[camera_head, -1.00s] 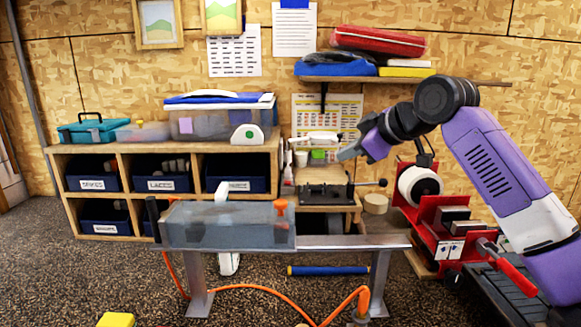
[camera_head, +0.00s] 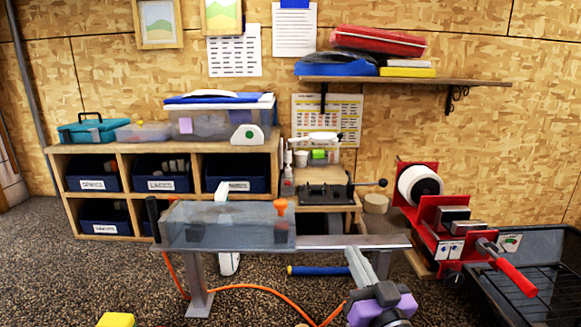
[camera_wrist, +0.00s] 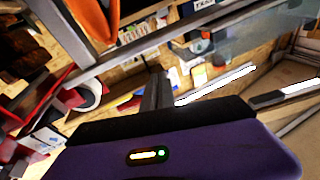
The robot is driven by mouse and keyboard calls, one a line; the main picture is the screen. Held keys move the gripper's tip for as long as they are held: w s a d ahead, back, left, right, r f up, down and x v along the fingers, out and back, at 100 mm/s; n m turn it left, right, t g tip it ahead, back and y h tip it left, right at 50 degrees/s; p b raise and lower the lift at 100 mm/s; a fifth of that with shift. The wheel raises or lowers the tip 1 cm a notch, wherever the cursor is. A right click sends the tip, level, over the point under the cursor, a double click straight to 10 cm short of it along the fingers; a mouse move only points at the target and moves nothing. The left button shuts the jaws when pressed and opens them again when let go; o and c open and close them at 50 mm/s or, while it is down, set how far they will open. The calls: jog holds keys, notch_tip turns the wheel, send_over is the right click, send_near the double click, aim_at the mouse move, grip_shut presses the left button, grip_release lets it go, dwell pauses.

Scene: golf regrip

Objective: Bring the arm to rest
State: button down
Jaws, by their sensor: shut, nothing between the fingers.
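My gripper (camera_head: 354,254) is low in the head view, just in front of the bench rail's right half. Its grey fingers are together and empty, pointing up and slightly left from the purple wrist. In the wrist view the closed fingers (camera_wrist: 157,88) stand above the purple housing with nothing between them. The rest of the arm is cut off by the lower edge of the head view.
The bench (camera_head: 335,242) carries a translucent grey tray (camera_head: 230,235) on its left. A red clamp stand (camera_head: 428,215) and a black tray (camera_head: 553,240) stand to the right. An orange hose (camera_head: 255,288) and a blue-handled tool (camera_head: 318,271) lie on the floor.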

jog(key=s+d+f+g+h, duration=0.1)
jog(key=s+f, duration=0.4)
jog(key=s, duration=1)
jog(key=s+d+f+g+h, duration=0.2)
jog(key=s+f, duration=0.3)
jog(key=s, duration=1.1)
jog(key=s+d+f+m+g+h, duration=0.1)
jog(key=s+d+f, duration=0.3)
jog(key=s, duration=1.2)
jog(key=shift+f+g+h, duration=0.3)
jog(key=shift+f+g, duration=0.1)
jog(key=shift+f, duration=0.1)
jog(key=shift+d, duration=0.1)
